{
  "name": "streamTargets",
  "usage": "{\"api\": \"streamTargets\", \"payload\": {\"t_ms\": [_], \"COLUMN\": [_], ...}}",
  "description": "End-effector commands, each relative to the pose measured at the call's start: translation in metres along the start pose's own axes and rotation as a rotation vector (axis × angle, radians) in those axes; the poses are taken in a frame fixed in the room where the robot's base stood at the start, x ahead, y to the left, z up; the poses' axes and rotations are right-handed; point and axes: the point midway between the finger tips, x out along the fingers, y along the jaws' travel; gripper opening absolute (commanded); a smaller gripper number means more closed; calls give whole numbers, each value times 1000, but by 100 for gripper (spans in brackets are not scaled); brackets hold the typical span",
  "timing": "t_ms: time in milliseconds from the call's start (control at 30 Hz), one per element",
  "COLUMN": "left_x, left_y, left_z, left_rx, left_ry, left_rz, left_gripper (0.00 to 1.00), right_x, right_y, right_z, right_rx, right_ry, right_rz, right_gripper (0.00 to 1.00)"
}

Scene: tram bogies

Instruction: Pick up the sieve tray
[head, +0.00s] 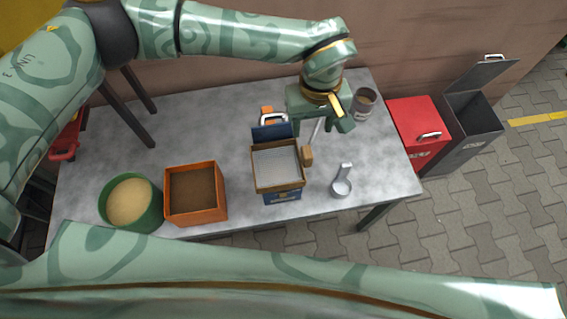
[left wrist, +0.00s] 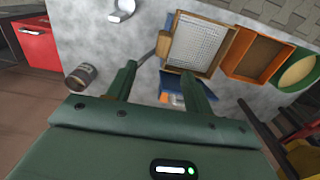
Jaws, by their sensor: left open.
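The sieve tray (head: 277,166), a square wooden frame with a pale mesh bottom, sits on a blue box (head: 283,197) on the grey table. A small wooden block (head: 307,156) is at its right side. The tray also shows in the left wrist view (left wrist: 200,45), at the top. My left gripper (head: 322,126) is open and empty, above the table and behind and right of the tray, apart from it. Its two fingers (left wrist: 158,76) point towards the tray's block side in the left wrist view. My right gripper is not in view.
A green bowl of sand (head: 130,202) and an orange-brown box (head: 195,193) stand left of the tray. A grey scoop (head: 342,183) lies right, a tin (head: 364,101) stands at the back right. Behind the tray is a blue panel (head: 271,132). Red (head: 418,130) and grey bins stand beyond the table.

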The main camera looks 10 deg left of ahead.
Motion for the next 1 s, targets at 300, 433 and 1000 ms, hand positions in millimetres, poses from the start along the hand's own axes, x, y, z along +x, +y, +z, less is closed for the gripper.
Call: {"api": "streamTargets", "payload": {"t_ms": [300,433,1000], "left_x": [63,71,118], "left_y": [0,-1,-7], "left_z": [1,2,5], "left_rx": [0,1,1], "left_ry": [-1,-2,1], "left_rz": [0,0,1], "left_gripper": [52,52,52], "right_x": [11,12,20], "right_y": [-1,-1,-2], "right_z": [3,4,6], "right_rx": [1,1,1], "right_ry": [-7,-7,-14], "right_rz": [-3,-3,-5], "right_gripper": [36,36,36]}}
